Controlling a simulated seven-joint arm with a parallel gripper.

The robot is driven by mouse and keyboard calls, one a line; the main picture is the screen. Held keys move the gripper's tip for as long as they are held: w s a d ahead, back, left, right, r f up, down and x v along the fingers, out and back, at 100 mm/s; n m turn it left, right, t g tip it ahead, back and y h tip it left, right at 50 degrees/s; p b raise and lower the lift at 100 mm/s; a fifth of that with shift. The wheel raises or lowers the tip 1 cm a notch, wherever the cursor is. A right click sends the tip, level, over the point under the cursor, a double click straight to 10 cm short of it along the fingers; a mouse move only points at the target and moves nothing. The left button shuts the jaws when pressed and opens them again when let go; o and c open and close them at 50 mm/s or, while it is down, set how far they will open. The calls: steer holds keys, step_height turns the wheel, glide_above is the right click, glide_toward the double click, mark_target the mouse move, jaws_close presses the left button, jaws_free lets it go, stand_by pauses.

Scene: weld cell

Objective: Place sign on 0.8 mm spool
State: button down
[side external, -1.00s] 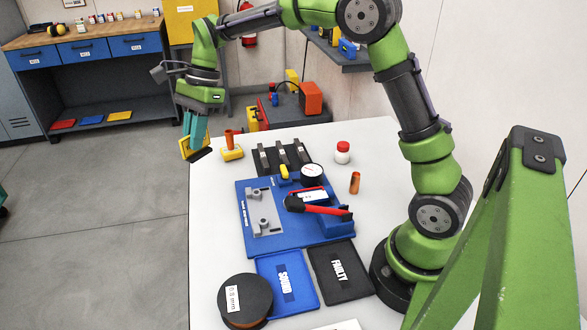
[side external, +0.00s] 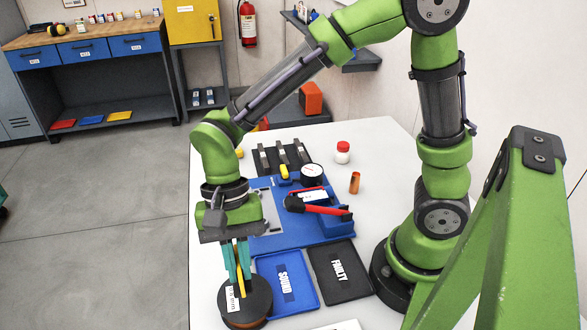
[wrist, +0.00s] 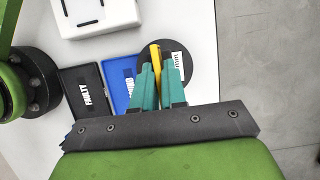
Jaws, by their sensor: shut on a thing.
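The spool (side external: 258,312) is a dark disc with an orange-brown edge, lying flat at the front left of the white table. A white label (side external: 233,299) on its top has small print; the spool also shows in the wrist view (wrist: 183,48). My gripper (side external: 238,277) points down over the spool, its teal fingers shut on the yellow sign (side external: 241,284). The sign is seen nearly edge-on; it also shows in the wrist view (wrist: 154,56) between the fingertips. I cannot tell whether its lower end touches the spool. The sign's face is hidden.
The blue SOUND tray (side external: 308,297) lies right beside the spool, with the black FAULTY tray (side external: 330,258) further right. Behind them is the blue fixture (side external: 297,236) with a red-handled clamp (side external: 327,210). An orange cylinder (side external: 355,183) and a red-capped bottle (side external: 343,153) stand at the back right.

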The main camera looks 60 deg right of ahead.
steer(key=shift+f, duration=2.3)
steer(key=c, duration=1.2)
jaws_free()
steer(key=shift+f, duration=0.1)
steer(key=v, duration=1.2)
steer(key=s+d+r+n+t, duration=0.1)
steer(key=d+r+t, duration=0.1)
steer(key=d, duration=0.3)
steer(key=s+d+r+n+t, duration=0.2)
steer(key=d+t, duration=0.3)
steer(key=s+d+r+n+t+h, duration=0.1)
steer(key=d+r+n+t, duration=0.1)
steer(key=d, duration=0.3)
steer(key=shift+s+d+r+t, duration=0.1)
steer(key=shift+s+d+t, duration=0.15)
steer(key=shift+t, duration=0.45)
